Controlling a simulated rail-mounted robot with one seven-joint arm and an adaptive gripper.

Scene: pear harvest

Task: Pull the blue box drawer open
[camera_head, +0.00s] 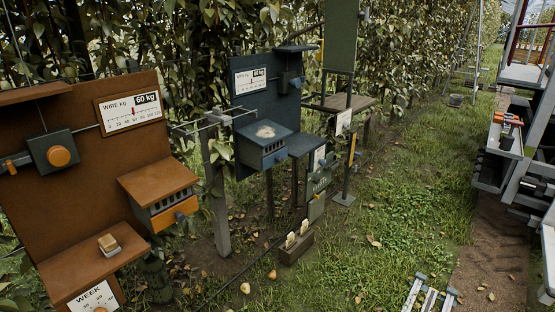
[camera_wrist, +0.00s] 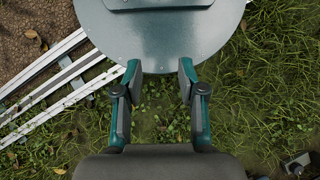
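The blue box (camera_head: 264,136) is in the middle of the head view, mounted on a dark blue board (camera_head: 252,97). A pale round patch shows on its top. Its front has dark slots, with a blue drawer (camera_head: 274,158) below; the drawer looks about flush with the front, though it is small in the view. My gripper (camera_wrist: 158,76) shows in the wrist view with its two teal fingers wide apart and nothing between them. It points down over grass, well away from the box, which is not in the wrist view.
A similar orange box (camera_head: 160,190) hangs on a brown board (camera_head: 80,180) at the left. A blue side shelf (camera_head: 305,144) adjoins the blue box at the right. A wooden post (camera_head: 215,190) stands between the boards. Open grass (camera_head: 375,220) lies to the right.

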